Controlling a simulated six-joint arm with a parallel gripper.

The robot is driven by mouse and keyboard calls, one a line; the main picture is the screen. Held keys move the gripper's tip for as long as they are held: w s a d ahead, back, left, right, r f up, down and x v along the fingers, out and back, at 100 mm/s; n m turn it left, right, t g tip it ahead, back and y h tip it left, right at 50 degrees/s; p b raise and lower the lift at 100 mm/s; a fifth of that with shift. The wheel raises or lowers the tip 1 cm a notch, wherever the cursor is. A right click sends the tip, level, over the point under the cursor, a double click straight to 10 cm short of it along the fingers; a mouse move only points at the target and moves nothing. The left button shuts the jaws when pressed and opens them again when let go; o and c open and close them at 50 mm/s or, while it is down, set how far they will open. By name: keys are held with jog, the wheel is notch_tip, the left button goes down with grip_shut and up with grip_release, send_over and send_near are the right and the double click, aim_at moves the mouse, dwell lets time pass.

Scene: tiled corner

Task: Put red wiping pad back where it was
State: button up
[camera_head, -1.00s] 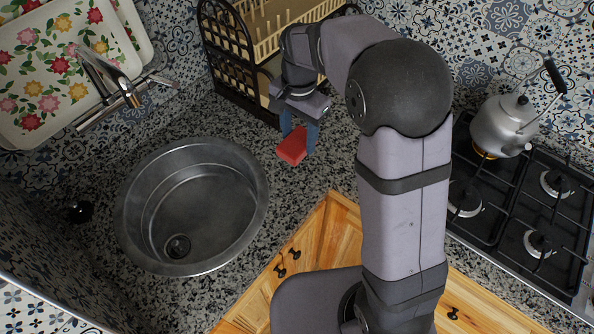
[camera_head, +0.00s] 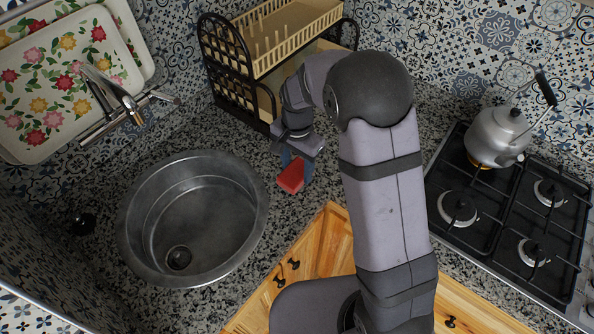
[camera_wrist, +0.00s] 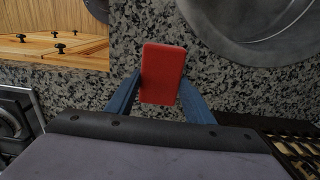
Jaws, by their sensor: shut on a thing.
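The red wiping pad (camera_head: 291,176) is held between the blue fingers of my gripper (camera_head: 298,163), just right of the sink in the head view. In the wrist view the pad (camera_wrist: 162,73) stands out between the two fingers of my gripper (camera_wrist: 161,98), with the speckled granite counter (camera_wrist: 235,85) behind it. My gripper is shut on the pad. The pad is over or at the counter; I cannot tell whether its underside touches the stone.
The round metal sink (camera_head: 262,215) is left of the pad. A dark-framed dish rack (camera_head: 262,118) stands behind my gripper. The gas stove (camera_head: 490,225) with a kettle (camera_head: 497,137) is at right. Floral trays (camera_head: 70,75) lean at the far left. Wooden cabinets (camera_head: 312,252) lie in front.

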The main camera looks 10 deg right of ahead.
aim_at(297, 170)
jog(key=shift+f, duration=1.25)
jog(key=shift+f, duration=0.1)
jog(key=shift+f, duration=0.1)
jog(key=o, duration=0.9)
notch_tip(297, 170, up, 11)
jog(key=shift+r+b, duration=0.1)
jog(key=shift+b, duration=0.9)
jog(key=shift+r, duration=0.65)
